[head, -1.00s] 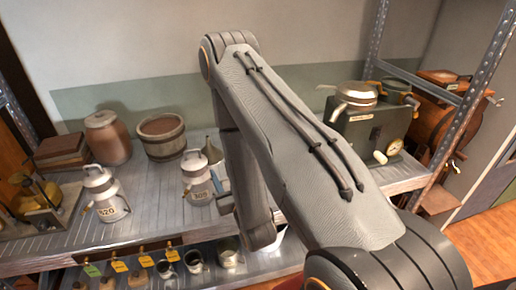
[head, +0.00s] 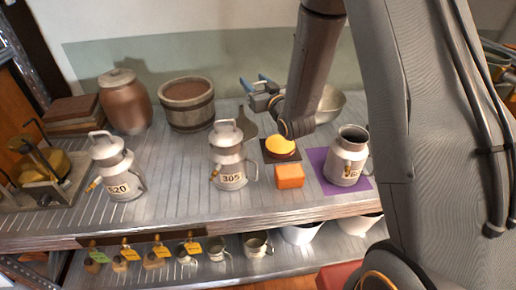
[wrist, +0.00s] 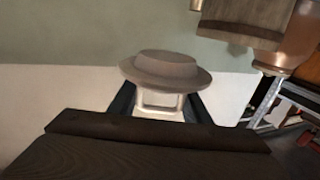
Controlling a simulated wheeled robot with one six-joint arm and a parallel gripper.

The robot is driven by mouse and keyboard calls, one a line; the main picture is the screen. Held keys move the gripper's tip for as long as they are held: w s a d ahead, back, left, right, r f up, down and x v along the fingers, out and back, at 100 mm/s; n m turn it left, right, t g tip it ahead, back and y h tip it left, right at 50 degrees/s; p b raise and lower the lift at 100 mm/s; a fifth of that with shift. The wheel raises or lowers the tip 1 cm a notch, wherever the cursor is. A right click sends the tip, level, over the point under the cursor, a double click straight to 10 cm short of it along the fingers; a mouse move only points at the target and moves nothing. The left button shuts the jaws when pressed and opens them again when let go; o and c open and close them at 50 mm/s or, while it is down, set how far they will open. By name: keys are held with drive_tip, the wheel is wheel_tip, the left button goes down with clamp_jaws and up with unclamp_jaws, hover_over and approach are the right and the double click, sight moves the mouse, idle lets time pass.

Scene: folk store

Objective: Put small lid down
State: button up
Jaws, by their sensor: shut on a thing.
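My gripper (wrist: 160,103) is shut on the handle of a small round grey lid (wrist: 165,70) with a wide brim, seen in the wrist view. In the head view my gripper (head: 256,84) is at the back of the shelf, right of the wooden bucket, its blue fingertips pointing left; the lid cannot be made out there. An open metal can (head: 347,160) without a lid stands on a purple mat (head: 318,158), right of and nearer than my gripper.
Lidded cans marked 305 (head: 228,160) and 520 (head: 116,170) stand left on the shelf. A wooden bucket (head: 187,104), a brown jar (head: 124,105) and a grey bowl (head: 330,104) stand at the back. Bare shelf lies between the two lidded cans.

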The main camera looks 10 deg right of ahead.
drive_tip(key=w+a+r+n+y+b, duration=0.1)
drive_tip(key=w+a+r+y+b, duration=0.1)
drive_tip(key=w+a+r+b, duration=0.15)
drive_tip(key=shift+g, duration=0.3)
drive_tip(key=shift+f+p, duration=0.5)
drive_tip(key=shift+f, duration=3.85)
